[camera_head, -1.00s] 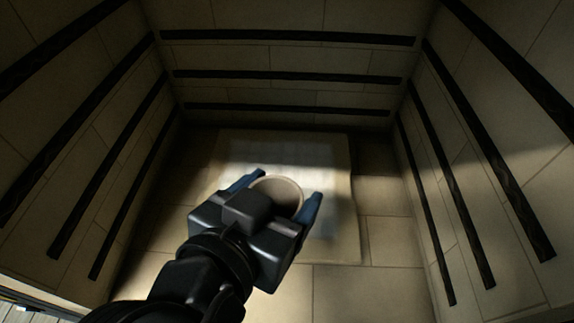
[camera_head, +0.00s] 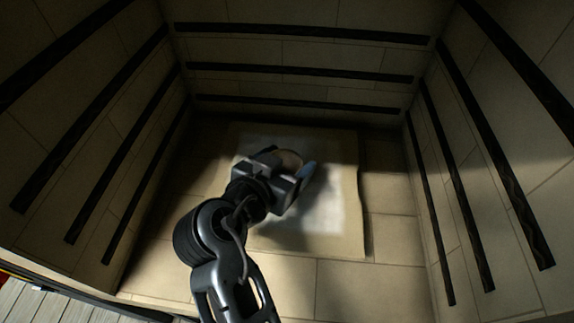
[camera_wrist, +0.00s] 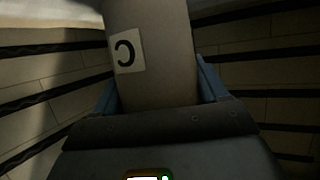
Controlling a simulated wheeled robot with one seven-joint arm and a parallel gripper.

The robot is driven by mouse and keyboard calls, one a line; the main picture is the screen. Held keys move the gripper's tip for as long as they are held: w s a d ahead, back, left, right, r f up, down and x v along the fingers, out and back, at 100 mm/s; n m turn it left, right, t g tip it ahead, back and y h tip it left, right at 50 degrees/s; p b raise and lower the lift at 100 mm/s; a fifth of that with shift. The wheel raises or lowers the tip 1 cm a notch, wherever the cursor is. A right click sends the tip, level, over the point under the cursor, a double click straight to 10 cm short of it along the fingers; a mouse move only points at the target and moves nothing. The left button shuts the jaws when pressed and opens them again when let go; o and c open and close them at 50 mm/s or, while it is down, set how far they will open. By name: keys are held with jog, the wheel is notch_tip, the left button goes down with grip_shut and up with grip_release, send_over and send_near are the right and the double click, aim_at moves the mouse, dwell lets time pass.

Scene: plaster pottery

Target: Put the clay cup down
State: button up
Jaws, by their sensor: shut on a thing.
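The clay cup (camera_wrist: 158,75) is a plain grey-brown cylinder with a white label marked with a dark letter like a C. It stands between the blue fingers of my gripper (camera_wrist: 158,92) in the wrist view, and the fingers are shut on it. In the head view the rim of the cup (camera_head: 290,158) shows beyond my gripper (camera_head: 290,168), over the pale square slab (camera_head: 330,225) on the floor. My gripper hides most of the cup there, and I cannot tell whether its base touches the slab.
Tiled walls with dark horizontal bars (camera_head: 300,71) close in the back, left and right. The slab's right and front parts are bare. Tiled floor (camera_head: 345,285) lies clear in front of it. Wooden planks (camera_head: 50,305) show outside at the lower left.

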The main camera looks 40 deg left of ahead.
jog(key=shift+f, duration=0.85)
jog(key=shift+f, duration=0.1)
jog(key=o, duration=1.2)
jog(key=b+v, duration=0.1)
jog(key=v, duration=1.1)
